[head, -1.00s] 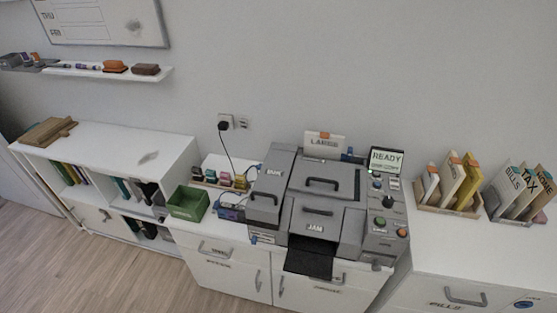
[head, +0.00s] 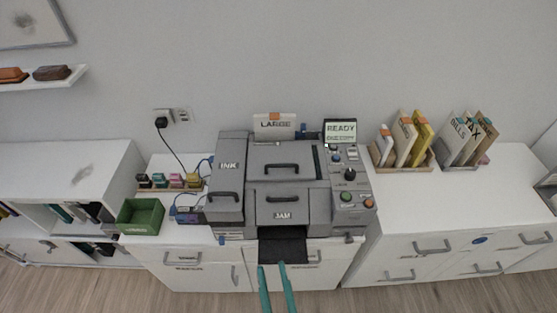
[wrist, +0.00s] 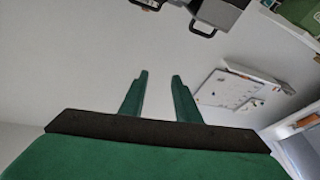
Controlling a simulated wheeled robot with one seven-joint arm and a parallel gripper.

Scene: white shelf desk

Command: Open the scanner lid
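The grey printer-scanner machine (head: 236,221) stands on the white cabinet in the head view. Its flat top scanner lid (head: 310,174) is down, with a dark bar handle (head: 282,168) on it. In front are a JAM panel (head: 300,213) with its own handle and a black output tray (head: 283,249). My gripper (head: 272,266) is at the bottom of the head view, its two teal fingers apart and empty, near the tray. In the wrist view my gripper (wrist: 160,75) is also open, with part of the machine (wrist: 222,10) at the top edge.
An INK cover (head: 229,178) is on the machine's left, a button panel (head: 350,185) on its right. A green bin (head: 142,216) stands left, file holders (head: 404,160) right. A LARGE card (head: 274,124) and READY screen (head: 340,131) stand behind. Cabinet handles (head: 433,249) stick out.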

